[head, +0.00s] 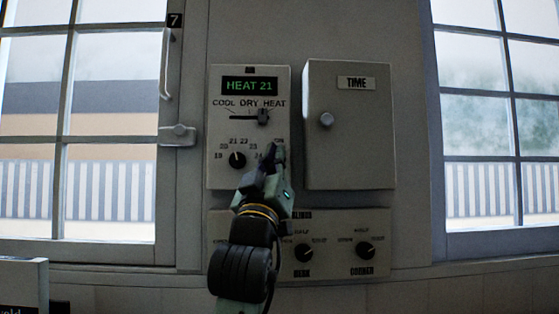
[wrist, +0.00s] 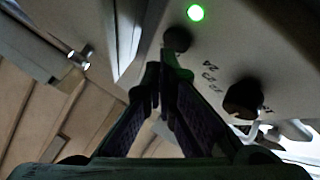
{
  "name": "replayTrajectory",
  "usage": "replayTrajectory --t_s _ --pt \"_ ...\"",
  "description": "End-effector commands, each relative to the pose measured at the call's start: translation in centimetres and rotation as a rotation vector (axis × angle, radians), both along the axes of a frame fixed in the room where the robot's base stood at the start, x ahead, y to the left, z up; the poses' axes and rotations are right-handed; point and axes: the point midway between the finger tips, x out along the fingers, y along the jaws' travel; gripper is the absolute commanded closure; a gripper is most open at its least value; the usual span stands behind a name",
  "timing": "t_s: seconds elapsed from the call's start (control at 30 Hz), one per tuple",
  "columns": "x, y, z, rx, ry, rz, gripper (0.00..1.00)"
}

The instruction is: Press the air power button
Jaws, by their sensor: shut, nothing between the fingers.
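The air control panel (head: 222,135) hangs on the wall between the windows. Its display (head: 249,86) reads HEAT 21 in green. Below it are a mode slider (head: 263,116) near HEAT and a black temperature dial (head: 237,160). My gripper (head: 272,153) is shut and empty in front of the panel's lower right, hiding that part in the head view. In the wrist view a round dark button (wrist: 177,39), likely the power button, sits just beyond my fingertips (wrist: 162,76), beside a lit green lamp (wrist: 195,12). I cannot tell whether they touch. The dial also shows there (wrist: 243,98).
A lower panel with black dials (head: 365,250) is below, partly behind my arm. Windows (head: 80,130) flank both sides.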

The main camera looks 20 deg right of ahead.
Motion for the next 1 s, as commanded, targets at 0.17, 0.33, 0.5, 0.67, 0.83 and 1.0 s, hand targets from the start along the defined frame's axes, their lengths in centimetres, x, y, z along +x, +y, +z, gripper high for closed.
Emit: replayTrajectory --t_s 0.17,0.33,0.5,0.67,0.83,1.0 --pt "-1.3 0.3 0.0 -0.001 -0.003 -0.001 1.0" --pt "-3.0 0.8 0.0 -0.001 -0.004 -0.001 1.0" --pt "-4.6 1.3 0.0 -0.001 -0.004 0.0 1.0" --pt "-5.6 1.6 0.0 -0.001 -0.002 0.0 1.0" --pt "-5.8 1.6 0.0 -0.001 -0.001 0.0 1.0" --pt "-5.8 1.6 0.0 -0.001 -0.001 0.0 1.0"
